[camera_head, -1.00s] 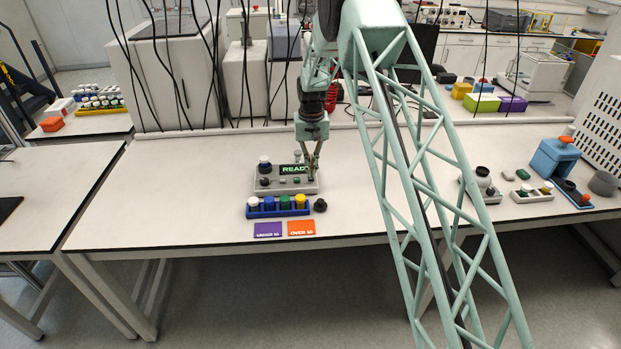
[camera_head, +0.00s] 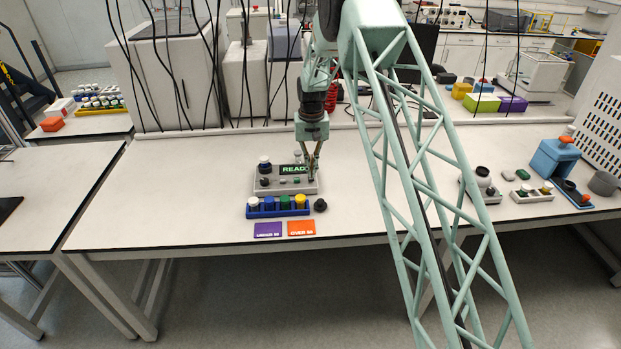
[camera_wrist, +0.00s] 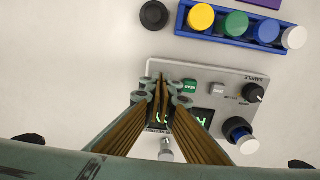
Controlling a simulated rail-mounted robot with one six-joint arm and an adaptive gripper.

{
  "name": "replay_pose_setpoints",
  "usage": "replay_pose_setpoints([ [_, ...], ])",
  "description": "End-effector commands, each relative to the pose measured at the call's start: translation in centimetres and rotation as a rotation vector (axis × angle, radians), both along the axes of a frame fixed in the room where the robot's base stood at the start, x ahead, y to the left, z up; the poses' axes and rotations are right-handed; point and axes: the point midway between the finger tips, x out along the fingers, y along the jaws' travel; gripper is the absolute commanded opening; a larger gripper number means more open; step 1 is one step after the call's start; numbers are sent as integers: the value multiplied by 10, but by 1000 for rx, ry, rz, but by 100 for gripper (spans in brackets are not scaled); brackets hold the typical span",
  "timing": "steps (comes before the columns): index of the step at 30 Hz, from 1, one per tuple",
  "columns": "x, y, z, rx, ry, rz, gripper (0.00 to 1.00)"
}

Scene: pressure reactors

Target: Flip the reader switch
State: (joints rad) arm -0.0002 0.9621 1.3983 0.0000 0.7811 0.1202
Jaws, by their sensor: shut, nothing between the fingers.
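The reader (camera_head: 268,182) is a grey box on the bench with a lit green READ display (camera_head: 294,170). In the wrist view the reader panel (camera_wrist: 215,75) shows a green button (camera_wrist: 190,86), a pale button (camera_wrist: 218,88), a black knob (camera_wrist: 253,93) and a dark round cap with a blue rim (camera_wrist: 237,130). A small metal lever (camera_wrist: 166,150) shows near the display end. My gripper (camera_head: 313,176) is shut and empty, pointing down over the reader's right part. In the wrist view its fingertips (camera_wrist: 164,88) cover part of the panel and display; contact is unclear.
A blue rack (camera_head: 262,212) with several coloured caps stands in front of the reader, with a black cap (camera_head: 320,205) beside it. Purple (camera_head: 268,230) and orange (camera_head: 301,228) cards lie at the front edge. The bench left of the reader is clear.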

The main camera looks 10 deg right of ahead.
Motion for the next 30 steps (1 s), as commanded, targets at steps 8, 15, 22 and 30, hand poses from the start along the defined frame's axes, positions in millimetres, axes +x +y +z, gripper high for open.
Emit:
replay_pose_setpoints([
  [8, 0, 0, -3, 0, 0, 0, 0],
  [15, 0, 0, -5, 0, 0, 0, 0],
  [22, 0, 0, -7, 0, 0, 0, 0],
  [30, 0, 0, -9, 0, 0, 0, 0],
])
